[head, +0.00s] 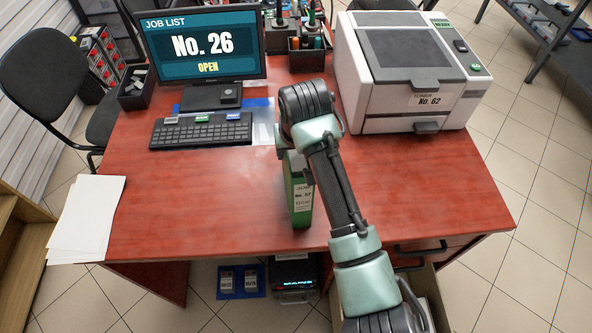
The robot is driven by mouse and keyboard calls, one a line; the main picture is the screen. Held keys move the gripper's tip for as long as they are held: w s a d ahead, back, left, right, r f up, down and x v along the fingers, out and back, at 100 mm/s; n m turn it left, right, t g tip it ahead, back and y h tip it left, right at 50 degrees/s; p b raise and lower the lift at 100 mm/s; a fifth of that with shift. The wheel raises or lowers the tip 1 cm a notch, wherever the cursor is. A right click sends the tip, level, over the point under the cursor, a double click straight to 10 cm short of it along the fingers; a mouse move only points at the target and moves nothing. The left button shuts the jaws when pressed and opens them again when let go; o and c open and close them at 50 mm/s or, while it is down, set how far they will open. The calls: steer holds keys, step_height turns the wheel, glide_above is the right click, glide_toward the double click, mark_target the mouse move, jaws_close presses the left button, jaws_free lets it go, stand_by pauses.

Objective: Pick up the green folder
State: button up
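The green folder (299,200) stands upright on the red desk, near the middle and toward the front edge. It has a narrow spine with a pale label, and the label's print is too small to read surely. My arm reaches over the desk, just right of the folder, and its wrist is above the folder's far end. My gripper (284,146) is mostly hidden behind my wrist, at the folder's top. I cannot see its fingers, or whether they touch the folder.
The red desk (190,210) holds a monitor (203,50), a keyboard (201,131), a printer (410,70) at right and white papers (87,220) at the left edge. A pen holder (307,55) stands behind. Bare desk lies left of the folder. A chair (45,75) stands at left.

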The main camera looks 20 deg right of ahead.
jaws_close()
steer(key=shift+w+r, duration=0.1)
steer(key=shift+r, duration=0.05)
